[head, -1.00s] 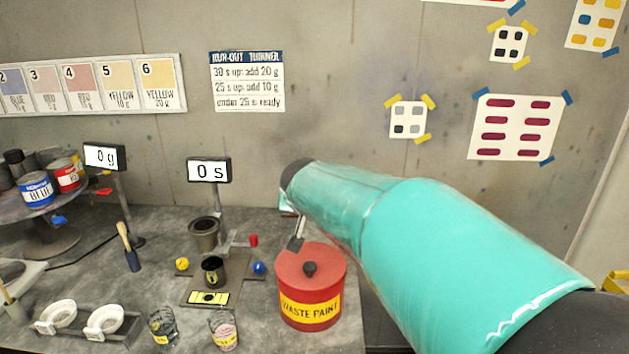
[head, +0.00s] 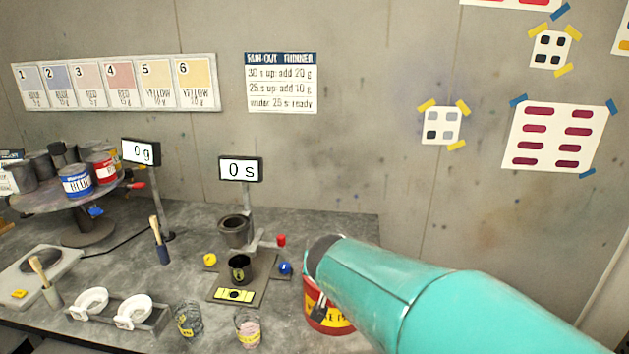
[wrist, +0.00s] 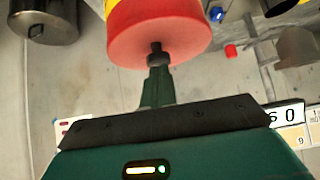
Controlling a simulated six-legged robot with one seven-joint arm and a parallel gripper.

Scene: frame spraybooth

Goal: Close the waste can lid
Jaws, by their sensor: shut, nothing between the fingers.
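The red waste can (head: 312,322) stands near the right end of the bench in the head view, with a yellow label. My teal arm hides most of its top there.
A black cup (head: 240,268) and blue ball (head: 285,268) are left of the can. Two glass jars (head: 188,320) stand at the front edge. The bench behind the can is clear.

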